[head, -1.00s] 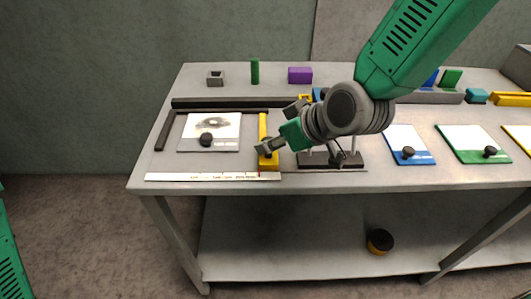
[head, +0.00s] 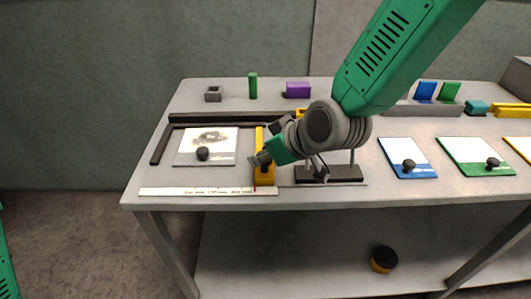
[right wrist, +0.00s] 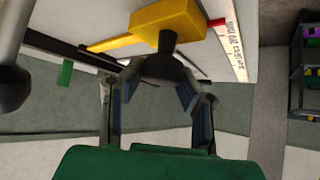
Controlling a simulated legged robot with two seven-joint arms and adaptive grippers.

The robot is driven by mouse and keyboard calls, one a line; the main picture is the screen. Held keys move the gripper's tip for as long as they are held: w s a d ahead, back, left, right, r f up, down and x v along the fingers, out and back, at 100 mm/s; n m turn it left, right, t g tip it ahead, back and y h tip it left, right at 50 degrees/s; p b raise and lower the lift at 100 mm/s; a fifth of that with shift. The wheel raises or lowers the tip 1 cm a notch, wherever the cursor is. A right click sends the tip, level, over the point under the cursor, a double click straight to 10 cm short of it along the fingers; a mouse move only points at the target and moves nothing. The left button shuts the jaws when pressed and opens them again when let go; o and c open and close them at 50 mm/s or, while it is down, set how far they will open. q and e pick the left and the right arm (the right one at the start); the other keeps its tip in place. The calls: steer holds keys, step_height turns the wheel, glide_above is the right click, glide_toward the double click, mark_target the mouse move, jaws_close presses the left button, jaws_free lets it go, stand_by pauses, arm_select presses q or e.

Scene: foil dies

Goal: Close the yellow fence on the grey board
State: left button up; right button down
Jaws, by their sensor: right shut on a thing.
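The yellow fence (head: 264,174) lies on the grey board (head: 247,148), to the right of a white card (head: 207,138) with a black knob. A strip of bare board shows between card and fence. My right gripper (head: 262,160) is at the fence, shut on its dark knob. The right wrist view shows the yellow fence (right wrist: 165,24) and the knob (right wrist: 168,66) between the fingers (right wrist: 163,90). The gripper partly hides the fence in the head view. My left gripper is out of view.
A white ruler strip (head: 200,191) runs along the front, with a red mark by the fence. Black rails (head: 160,146) edge the board at left and back. A dark stand (head: 335,174) is right of the fence. Blue (head: 408,164) and green (head: 478,163) cards lie farther right.

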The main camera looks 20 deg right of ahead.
steer(key=a, duration=0.2)
steer(key=w+a+p, duration=0.1)
steer(key=a, duration=0.2)
steer(key=a+p, duration=0.1)
steer(key=a, duration=0.1)
steer(key=shift+w+a+f, duration=0.25)
steer(key=shift+w+a, duration=0.05)
steer(key=shift+a, duration=0.15)
steer(key=shift+f, duration=0.1)
steer(key=c, duration=1.3)
jaws_free()
steer(key=shift+s+d, duration=0.1)
steer(key=shift+d, duration=0.1)
steer(key=shift+c, duration=0.2)
steer(key=shift+o, duration=1)
steer(key=shift+d, duration=0.15)
steer(key=shift+r, duration=0.2)
